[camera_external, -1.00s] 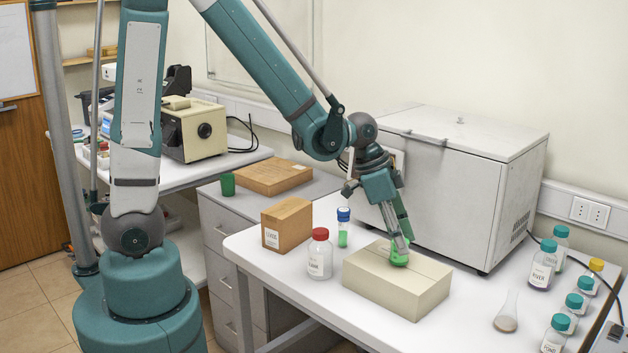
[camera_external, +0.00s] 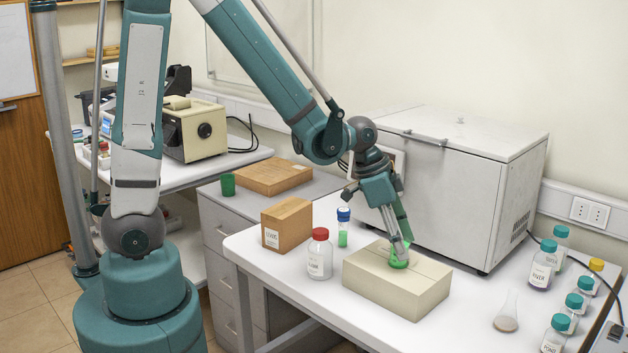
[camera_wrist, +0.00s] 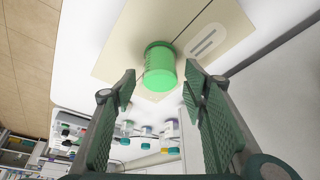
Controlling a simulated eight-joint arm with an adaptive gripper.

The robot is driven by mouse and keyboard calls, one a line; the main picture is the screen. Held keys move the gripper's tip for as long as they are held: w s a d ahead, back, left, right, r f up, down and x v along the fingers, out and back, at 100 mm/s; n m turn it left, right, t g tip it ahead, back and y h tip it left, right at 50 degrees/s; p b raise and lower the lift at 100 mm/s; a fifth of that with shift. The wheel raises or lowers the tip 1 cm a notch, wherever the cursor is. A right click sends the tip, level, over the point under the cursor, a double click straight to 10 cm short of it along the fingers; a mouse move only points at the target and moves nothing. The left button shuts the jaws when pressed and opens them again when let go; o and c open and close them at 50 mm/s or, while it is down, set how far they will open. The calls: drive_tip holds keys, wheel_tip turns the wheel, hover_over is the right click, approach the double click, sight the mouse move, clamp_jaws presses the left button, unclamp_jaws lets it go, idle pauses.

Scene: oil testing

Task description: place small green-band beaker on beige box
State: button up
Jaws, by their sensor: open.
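The small green-band beaker (camera_external: 399,260) is on top of the beige box (camera_external: 375,290), near the middle of its upper face. In the wrist view the beaker (camera_wrist: 160,68) looks bright green and see-through, with the beige box (camera_wrist: 115,62) around and behind it. My gripper (camera_external: 402,250) is at the beaker from above, its fingers partly overlapping it in the external view. In the wrist view my gripper (camera_wrist: 160,82) is open, with a finger on either side of the beaker and a visible gap to each.
A red-capped bottle (camera_external: 320,255), a blue-capped vial (camera_external: 343,227) and a brown box (camera_external: 287,225) stand left of the beige box. A white chest (camera_external: 450,190) is close behind. A flask (camera_external: 507,312) and several capped bottles (camera_external: 543,265) stand to the right.

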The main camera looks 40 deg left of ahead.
drive_tip(key=shift+r, duration=0.1)
drive_tip(key=p+v, duration=0.1)
drive_tip(key=v, duration=1.1)
idle(0.6)
drive_tip(key=shift+d+r, duration=0.1)
idle(0.5)
drive_tip(key=s+a+r+n+t+y, duration=0.1)
drive_tip(key=s+a+r+n, duration=0.1)
drive_tip(key=a, duration=0.6)
drive_tip(key=s+a+r+n+t+y, duration=0.1)
drive_tip(key=s+a+r+n+t, duration=0.1)
drive_tip(key=s+a+n, duration=0.3)
drive_tip(key=s+a+r+n+t+y, duration=0.1)
drive_tip(key=s+a+r+n, duration=0.2)
drive_tip(key=a, duration=0.9)
drive_tip(key=shift+s+a+r+n+y, duration=0.2)
drive_tip(key=shift+s+r+n+y, duration=0.2)
drive_tip(key=shift+s+r, duration=0.35)
